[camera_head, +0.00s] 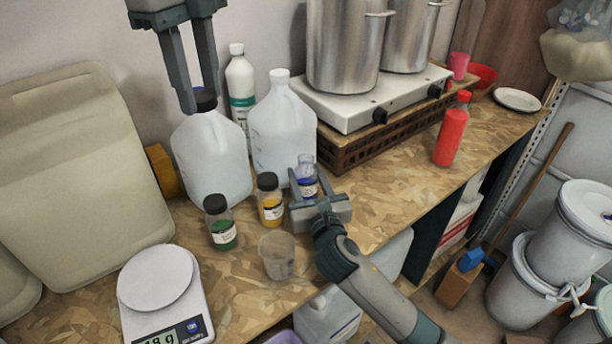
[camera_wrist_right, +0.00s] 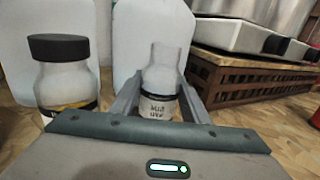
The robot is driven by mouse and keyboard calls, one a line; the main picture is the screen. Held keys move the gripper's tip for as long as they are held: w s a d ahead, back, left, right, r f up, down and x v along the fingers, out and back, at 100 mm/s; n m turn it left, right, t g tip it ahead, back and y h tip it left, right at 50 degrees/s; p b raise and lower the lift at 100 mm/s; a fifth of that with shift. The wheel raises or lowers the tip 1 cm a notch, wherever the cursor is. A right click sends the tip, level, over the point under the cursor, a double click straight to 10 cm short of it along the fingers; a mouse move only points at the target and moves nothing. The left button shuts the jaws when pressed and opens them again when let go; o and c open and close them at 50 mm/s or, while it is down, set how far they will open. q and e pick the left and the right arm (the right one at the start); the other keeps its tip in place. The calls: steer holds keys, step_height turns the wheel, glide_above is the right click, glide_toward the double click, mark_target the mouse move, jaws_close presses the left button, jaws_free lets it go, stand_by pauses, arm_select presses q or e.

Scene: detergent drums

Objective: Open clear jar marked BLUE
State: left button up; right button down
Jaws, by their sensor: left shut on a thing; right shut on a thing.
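My right gripper (camera_head: 306,190) is shut around the jar's body. My left gripper (camera_head: 200,103) is raised at the upper left, fingers pointing down, shut on a black cap (camera_head: 206,100). The cap shows in front of the top of a white jug, whose own neck is hidden.
A yellow jar (camera_head: 270,200) and a green jar (camera_head: 219,222), both black-capped, stand left of the BLUE jar. An empty clear cup (camera_head: 277,256) and a scale (camera_head: 160,285) are in front. White jugs (camera_head: 282,125) stand behind.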

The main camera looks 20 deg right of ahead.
steer(key=shift+f, duration=0.15)
steer(key=c, duration=1)
jaws_free()
steer(key=shift+r, duration=0.2)
arm_select(q)
steer(key=shift+f, duration=0.15)
arm_select(e)
steer(key=shift+s+f, duration=0.1)
steer(key=shift+s, duration=0.6)
arm_select(q)
steer(key=shift+f+b, duration=0.85)
steer(key=shift+b, duration=0.15)
arm_select(e)
steer(key=s, duration=1)
steer(key=shift+s+a, duration=0.3)
steer(key=shift+s, duration=0.05)
